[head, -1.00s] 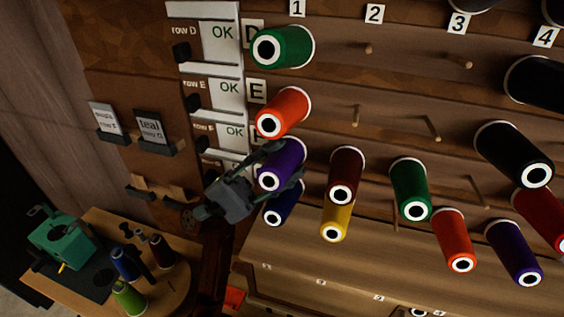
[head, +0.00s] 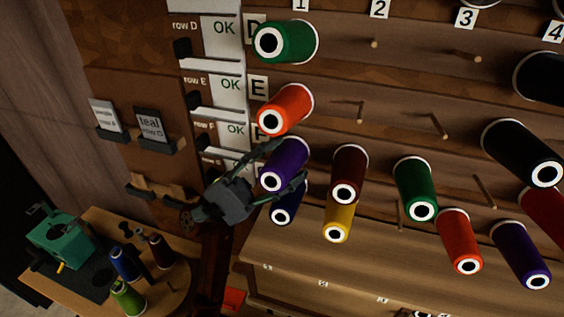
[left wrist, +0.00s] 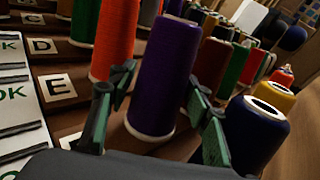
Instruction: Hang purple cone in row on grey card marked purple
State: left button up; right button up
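A purple cone (head: 286,158) hangs at the left end of the row whose label is mostly hidden, below row E; it also shows in the left wrist view (left wrist: 163,70). My left gripper (head: 280,174) has its fingers spread on either side of this cone. The left wrist view shows small gaps between the finger pads and the cone. A second purple cone (head: 516,248) hangs at the lower right. The grey card marked purple (head: 105,117) sits in a holder at the left; its row letter is too small to read. My right gripper is not in view.
An orange cone (head: 286,107) hangs just above and a dark blue cone (head: 286,212) just below the gripper. Bare pegs (head: 374,43) show in rows D and E. A table (head: 187,270) with several cones stands lower left.

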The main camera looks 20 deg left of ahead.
pick_arm(q)
jog(key=shift+o, duration=0.9)
jog(key=shift+d, duration=0.1)
jog(key=shift+f, duration=0.2)
jog(key=v, duration=0.7)
jog(key=shift+a, duration=0.3)
